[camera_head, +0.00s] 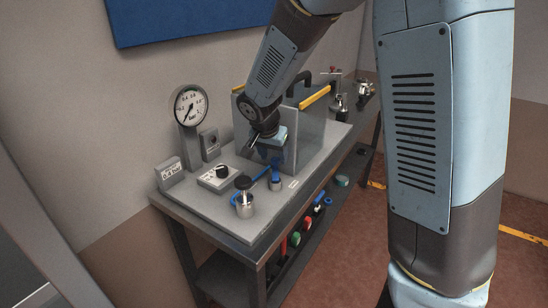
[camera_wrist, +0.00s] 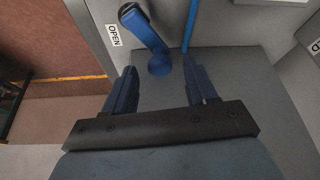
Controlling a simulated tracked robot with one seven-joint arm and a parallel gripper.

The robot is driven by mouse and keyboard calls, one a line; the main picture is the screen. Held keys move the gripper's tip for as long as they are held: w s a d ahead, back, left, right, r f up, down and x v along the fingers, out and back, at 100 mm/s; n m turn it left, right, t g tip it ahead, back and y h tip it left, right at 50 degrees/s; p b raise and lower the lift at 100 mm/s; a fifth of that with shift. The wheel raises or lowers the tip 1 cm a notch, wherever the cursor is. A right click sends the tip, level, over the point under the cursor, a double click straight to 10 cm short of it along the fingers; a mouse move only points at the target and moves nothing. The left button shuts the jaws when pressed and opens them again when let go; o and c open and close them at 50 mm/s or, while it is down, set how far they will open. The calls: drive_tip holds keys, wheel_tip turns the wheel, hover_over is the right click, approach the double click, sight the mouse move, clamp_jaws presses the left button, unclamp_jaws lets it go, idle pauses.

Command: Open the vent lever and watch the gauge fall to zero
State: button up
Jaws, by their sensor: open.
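The round white gauge (camera_head: 190,105) stands on a grey post at the back left. Its dark needle points toward the lower left; the exact reading is too small to tell. The blue vent lever (camera_wrist: 146,32) lies at the top of the wrist view beside an OPEN label (camera_wrist: 114,36). Its rounded lower end is just beyond the gap between my fingers. My gripper (camera_wrist: 161,82) is open, with nothing between its fingers. In the head view my gripper (camera_head: 264,148) hangs in front of the clear-walled chamber, above the blue parts on the bench plate.
The chamber (camera_head: 311,140) has yellow-edged walls. A blue tube (camera_wrist: 188,28) runs beside the lever. A black-knobbed metal cylinder (camera_head: 244,207), a control box (camera_head: 212,184) and a small sign (camera_head: 171,176) stand on the plate. Several items lie on the shelf below.

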drive_tip(key=shift+w+d+f, duration=0.15)
drive_tip(key=shift+w+f, duration=0.05)
drive_tip(key=shift+f, duration=0.45)
drive_tip(key=c, duration=1.1)
